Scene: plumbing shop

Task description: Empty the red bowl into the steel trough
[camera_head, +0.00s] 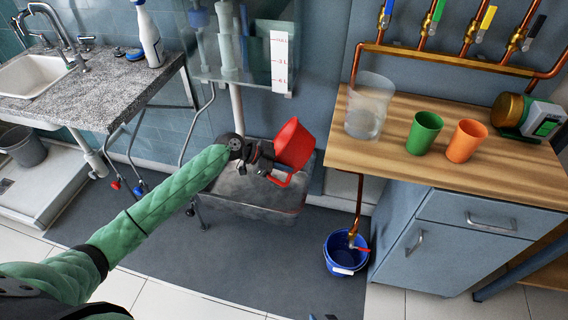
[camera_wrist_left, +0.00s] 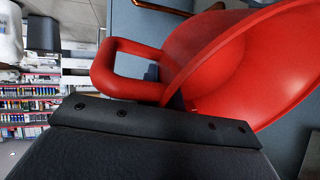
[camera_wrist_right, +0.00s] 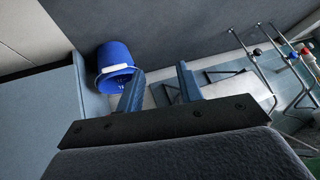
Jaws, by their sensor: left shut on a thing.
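The red bowl (camera_head: 296,142) is tipped well over on its side in the head view, above the back right part of the steel trough (camera_head: 240,196). My left gripper (camera_head: 268,163) is shut on the bowl's looped handle, which shows large in the left wrist view (camera_wrist_left: 125,65). The wide red bowl (camera_wrist_left: 245,60) fills the right of that view; I see no contents in it. The trough's inside is partly hidden by my arm and the bowl. My right gripper (camera_wrist_right: 160,85) is open and empty, fingers apart, low over the floor.
A wooden counter (camera_head: 400,160) at the right carries a clear pitcher (camera_head: 368,108), a green cup (camera_head: 424,132) and an orange cup (camera_head: 466,140). A blue bucket (camera_head: 345,256) stands on the floor mat under a tap. A graduated clear tank (camera_head: 240,50) hangs above the trough.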

